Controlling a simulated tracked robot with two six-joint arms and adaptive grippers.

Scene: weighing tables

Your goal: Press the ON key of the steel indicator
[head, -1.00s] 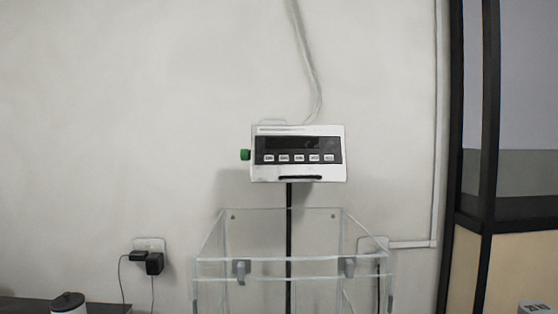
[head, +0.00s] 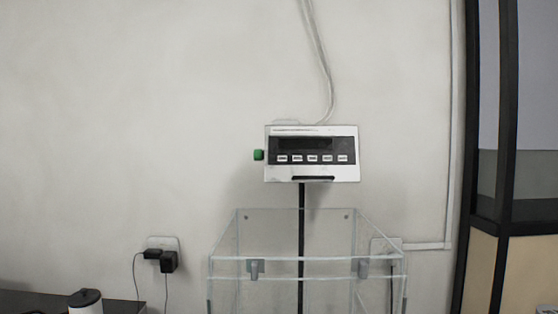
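The steel indicator (head: 312,171) is a pale box on a thin black post (head: 302,228), in the middle of the head view. Its dark display (head: 306,143) looks blank. A row of several small white keys (head: 312,158) runs below the display; their labels are too small to read. A green knob or button (head: 258,155) sticks out from its left side. Neither of my grippers shows in the head view.
A clear open-topped box (head: 308,268) with grey clips stands below and in front of the indicator. A wall outlet with black plugs (head: 168,261) is at the left, above a dark tabletop (head: 30,304) with a white canister (head: 86,302). A black frame (head: 507,120) stands at the right.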

